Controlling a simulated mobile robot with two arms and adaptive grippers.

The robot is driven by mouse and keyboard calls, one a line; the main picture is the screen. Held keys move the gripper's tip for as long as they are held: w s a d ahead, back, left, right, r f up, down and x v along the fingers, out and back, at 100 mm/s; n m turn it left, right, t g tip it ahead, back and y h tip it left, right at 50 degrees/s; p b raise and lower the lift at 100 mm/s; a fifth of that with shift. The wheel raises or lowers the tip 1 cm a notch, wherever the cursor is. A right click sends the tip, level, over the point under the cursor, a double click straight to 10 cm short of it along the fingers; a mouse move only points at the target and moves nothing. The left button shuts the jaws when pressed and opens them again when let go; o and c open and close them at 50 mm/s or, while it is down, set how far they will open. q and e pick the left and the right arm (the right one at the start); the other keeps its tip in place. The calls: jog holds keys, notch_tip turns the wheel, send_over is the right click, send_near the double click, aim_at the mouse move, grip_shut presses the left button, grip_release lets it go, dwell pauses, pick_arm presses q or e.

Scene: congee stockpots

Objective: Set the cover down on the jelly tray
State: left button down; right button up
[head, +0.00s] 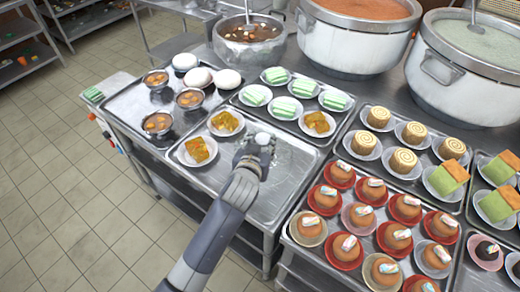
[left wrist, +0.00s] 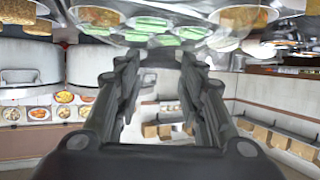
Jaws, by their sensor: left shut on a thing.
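My left gripper (head: 255,153) is over the front metal tray (head: 262,208), near its middle. It is shut on the cover (head: 264,138), of which a small pale top part shows between the fingers; the rest looks clear and its rim is hard to make out. In the left wrist view the fingers (left wrist: 160,72) close at the pale part. The tray carries yellow jelly-like pieces (head: 197,150) on small plates, with a bare area under the gripper. I cannot tell whether the cover touches the tray. My right gripper is not in view.
Green cakes (head: 285,108) on plates stand just behind. Bowls and white buns (head: 198,77) are on a tray at the left. Red-plated buns (head: 352,217) stand close at the right. Large stockpots (head: 462,70) stand at the back.

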pick_arm(q)
notch_tip(320, 180, down, 3)
dwell(0.3)
jog(key=shift+f, duration=0.2)
jog(key=c, duration=1)
grip_release()
jog(key=shift+c, duration=0.2)
